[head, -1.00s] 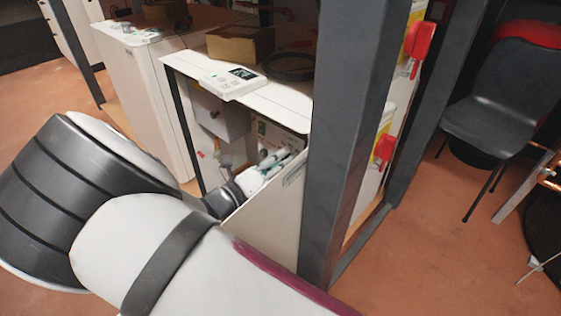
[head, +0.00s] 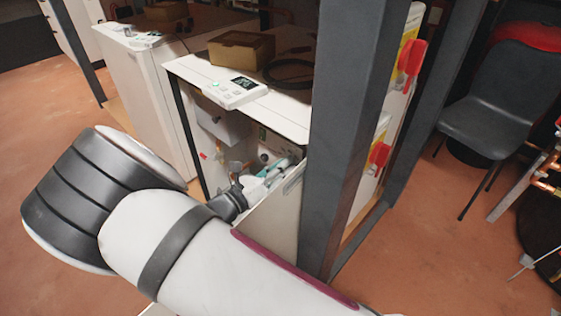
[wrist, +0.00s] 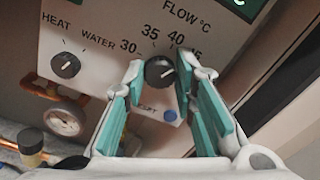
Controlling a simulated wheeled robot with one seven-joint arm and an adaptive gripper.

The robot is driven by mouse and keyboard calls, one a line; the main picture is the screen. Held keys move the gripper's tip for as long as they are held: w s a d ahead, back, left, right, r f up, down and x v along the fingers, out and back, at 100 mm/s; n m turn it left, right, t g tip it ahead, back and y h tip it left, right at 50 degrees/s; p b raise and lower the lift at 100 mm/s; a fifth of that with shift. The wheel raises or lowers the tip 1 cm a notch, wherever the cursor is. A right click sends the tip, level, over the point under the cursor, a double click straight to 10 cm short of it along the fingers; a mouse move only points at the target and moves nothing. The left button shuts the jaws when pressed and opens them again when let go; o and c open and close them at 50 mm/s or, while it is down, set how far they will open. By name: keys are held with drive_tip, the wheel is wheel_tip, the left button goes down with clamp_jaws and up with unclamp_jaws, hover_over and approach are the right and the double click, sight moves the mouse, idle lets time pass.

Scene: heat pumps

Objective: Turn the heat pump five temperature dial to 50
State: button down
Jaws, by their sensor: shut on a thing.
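The temperature dial (wrist: 158,72) is a small dark round knob below the "FLOW °C" lettering on a grey-white panel (wrist: 100,30). Marks 30, 35, 40 and a partly hidden 45 show around it. My gripper (wrist: 159,68) has teal-padded fingers on the dial's left and right sides, shut on it. The right finger covers part of the scale. I cannot tell where the dial's pointer stands. In the head view my gripper (head: 272,173) reaches into the open front of a white heat pump cabinet (head: 285,118); the dial is hidden there.
A second knob (wrist: 65,65), marked heat and water, is left of the dial. A pressure gauge (wrist: 63,119) and pipes lie below. The tilted front panel (head: 272,220) and a dark post (head: 345,130) stand close to my arm's right.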

drive_tip(key=shift+s+m+p, duration=0.1)
drive_tip(key=shift+m+p, duration=1.05)
drive_tip(key=shift+m, duration=3.75)
drive_tip(key=shift+f, duration=0.1)
drive_tip(key=c, duration=1.3)
unclamp_jaws()
drive_tip(key=v, duration=1.2)
